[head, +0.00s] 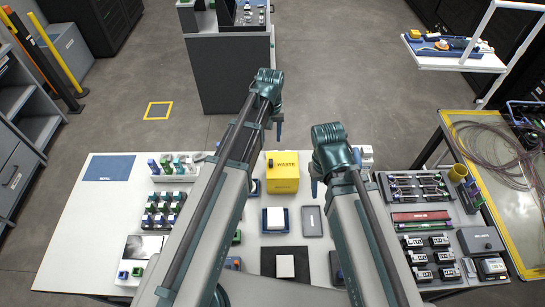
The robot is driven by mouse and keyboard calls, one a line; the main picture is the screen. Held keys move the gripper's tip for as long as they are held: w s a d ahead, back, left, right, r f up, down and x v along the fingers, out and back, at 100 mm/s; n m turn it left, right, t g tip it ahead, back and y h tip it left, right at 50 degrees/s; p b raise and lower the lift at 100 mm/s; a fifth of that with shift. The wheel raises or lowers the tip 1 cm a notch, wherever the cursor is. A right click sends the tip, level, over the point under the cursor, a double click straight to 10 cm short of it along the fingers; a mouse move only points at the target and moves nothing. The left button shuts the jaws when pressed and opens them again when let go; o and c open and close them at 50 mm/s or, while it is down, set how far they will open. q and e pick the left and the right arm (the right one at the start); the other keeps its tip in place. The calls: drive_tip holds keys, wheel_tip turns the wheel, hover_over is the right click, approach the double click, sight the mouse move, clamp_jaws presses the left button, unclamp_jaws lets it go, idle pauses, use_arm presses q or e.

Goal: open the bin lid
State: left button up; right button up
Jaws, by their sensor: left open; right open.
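The yellow waste bin (283,185) stands near the back middle of the white table. Its lid (287,160), marked WASTE, lies flat on top and looks shut, with a small dark piece at its left side. My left gripper (279,129) points down beyond the bin, above the table's far edge; its arm hides most of it. My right gripper (315,186) is to the right of the bin, apart from it in the picture, and is also partly hidden by its own wrist. Both are open, and I see nothing held.
Racks of small parts (164,208) stand on the left, with a blue mat (109,168) behind. A tool tray (418,187) and black modules (430,257) fill the right. A white block (275,219) sits before the bin. A dark cabinet (236,85) stands beyond the table.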

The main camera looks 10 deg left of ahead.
sight(271, 161)
use_arm(q)
wheel_tip(271, 161, down, 14)
drive_tip(key=b, duration=1.3)
drive_tip(key=shift+r, duration=0.1)
drive_tip(key=shift+r, duration=0.1)
clamp_jaws()
drive_tip(key=shift+d, duration=0.1)
idle(0.6)
